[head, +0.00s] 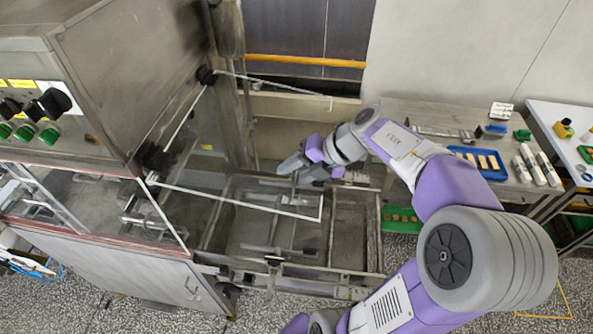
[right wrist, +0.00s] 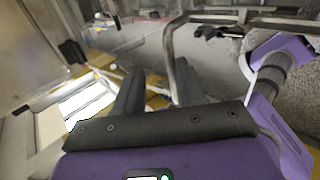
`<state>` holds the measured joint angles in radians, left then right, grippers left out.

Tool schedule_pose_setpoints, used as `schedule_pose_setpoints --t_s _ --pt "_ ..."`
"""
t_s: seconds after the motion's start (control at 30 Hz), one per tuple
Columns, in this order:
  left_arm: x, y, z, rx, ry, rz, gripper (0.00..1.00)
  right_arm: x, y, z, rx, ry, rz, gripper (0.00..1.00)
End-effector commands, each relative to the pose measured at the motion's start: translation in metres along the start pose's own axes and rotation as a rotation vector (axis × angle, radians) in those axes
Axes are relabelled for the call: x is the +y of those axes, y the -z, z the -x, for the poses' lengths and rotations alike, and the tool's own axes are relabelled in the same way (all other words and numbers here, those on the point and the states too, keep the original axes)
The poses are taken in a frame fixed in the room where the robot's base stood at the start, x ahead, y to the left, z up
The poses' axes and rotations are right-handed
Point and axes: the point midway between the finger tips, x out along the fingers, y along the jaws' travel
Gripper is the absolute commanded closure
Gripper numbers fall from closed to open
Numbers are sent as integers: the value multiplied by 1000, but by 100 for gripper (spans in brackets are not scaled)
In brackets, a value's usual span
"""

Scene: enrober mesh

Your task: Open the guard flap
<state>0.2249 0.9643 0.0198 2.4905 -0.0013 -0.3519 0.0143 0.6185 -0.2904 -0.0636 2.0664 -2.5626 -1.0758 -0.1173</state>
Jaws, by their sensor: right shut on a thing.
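The guard flap (head: 235,199) is a clear panel with a pale frame, hinged on the left at the machine's opening. It stands out to the right over the mesh bed (head: 262,230), roughly level. My right gripper (head: 293,171) reaches in from the right at the flap's outer side and is shut on part of it. The exact grip point is hard to make out behind the fingers. In the right wrist view, the two dark fingers (right wrist: 158,88) show beside a bent metal bar (right wrist: 171,50). My left gripper is not in view.
The steel machine housing (head: 130,60) with green and black knobs (head: 48,103) stands at the left. A bench (head: 425,115) at the back right holds a blue tray (head: 500,172) and white bottles (head: 533,165). A yellow bar (head: 305,61) crosses behind.

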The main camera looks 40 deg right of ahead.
Motion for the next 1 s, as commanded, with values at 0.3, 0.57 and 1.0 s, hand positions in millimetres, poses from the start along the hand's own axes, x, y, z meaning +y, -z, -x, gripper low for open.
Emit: schedule_pose_setpoints --t_s 0.3,0.57,1.0 --pt "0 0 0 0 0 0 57 2 0 2 -4 -2 2 66" --pt "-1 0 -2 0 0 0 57 1 -2 36 -10 -2 2 66" --pt "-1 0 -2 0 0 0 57 0 -1 77 -3 0 -1 66"
